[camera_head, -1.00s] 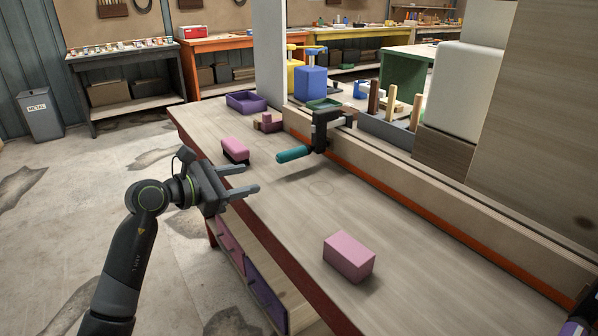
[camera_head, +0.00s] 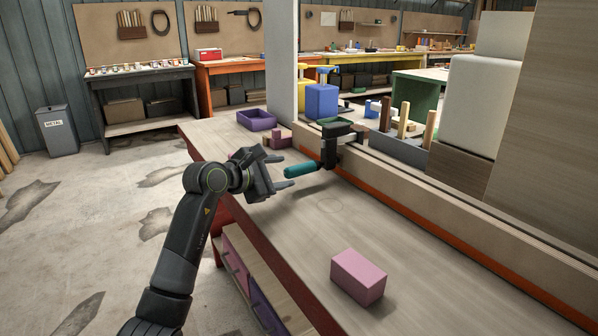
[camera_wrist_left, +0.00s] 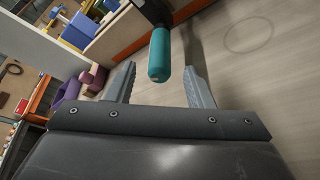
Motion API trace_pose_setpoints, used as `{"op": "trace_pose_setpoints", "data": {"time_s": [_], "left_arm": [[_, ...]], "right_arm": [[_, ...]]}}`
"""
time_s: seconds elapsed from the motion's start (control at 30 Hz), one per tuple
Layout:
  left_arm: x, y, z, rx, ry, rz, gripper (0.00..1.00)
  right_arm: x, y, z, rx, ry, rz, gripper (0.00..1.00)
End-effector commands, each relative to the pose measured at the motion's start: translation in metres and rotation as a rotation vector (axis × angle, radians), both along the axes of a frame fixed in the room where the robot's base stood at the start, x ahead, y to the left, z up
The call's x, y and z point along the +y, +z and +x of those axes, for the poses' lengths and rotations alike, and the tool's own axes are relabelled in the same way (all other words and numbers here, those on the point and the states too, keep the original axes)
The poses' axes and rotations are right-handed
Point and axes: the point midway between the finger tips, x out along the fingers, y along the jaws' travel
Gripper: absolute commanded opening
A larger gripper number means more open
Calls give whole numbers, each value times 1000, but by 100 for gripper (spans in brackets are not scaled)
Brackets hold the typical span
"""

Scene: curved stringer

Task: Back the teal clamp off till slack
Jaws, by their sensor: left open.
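The clamp (camera_head: 329,150) is black with a teal handle (camera_head: 303,169) and sits on the long curved wooden piece (camera_head: 400,188) along the bench. Its handle points left over the bench top, toward my left gripper. My left gripper (camera_head: 281,173) is open, with its fingertips just short of the handle's end. In the left wrist view the teal handle (camera_wrist_left: 159,55) lies ahead of and between the two open fingers (camera_wrist_left: 160,84), apart from both. The clamp's far jaw is partly hidden. My right gripper does not show.
A pink block (camera_head: 358,276) lies on the near part of the bench top (camera_head: 330,225). A purple tray (camera_head: 256,120) and a mauve block (camera_head: 281,140) stand at the far end. Bench space below the handle is clear.

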Motion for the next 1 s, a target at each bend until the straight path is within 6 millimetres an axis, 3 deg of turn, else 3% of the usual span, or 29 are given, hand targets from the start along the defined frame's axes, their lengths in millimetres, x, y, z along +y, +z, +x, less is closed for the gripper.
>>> {"op": "trace_pose_setpoints", "data": {"time_s": [0.5, 0.97, 1.0], "left_arm": [[-38, -18, 48, 1, -1, -1, 48], [-42, -20, 53, 0, 0, 0, 48], [-42, -20, 53, 0, 0, 0, 43]], "right_arm": [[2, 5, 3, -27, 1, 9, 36], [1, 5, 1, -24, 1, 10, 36], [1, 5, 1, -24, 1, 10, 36]]}}
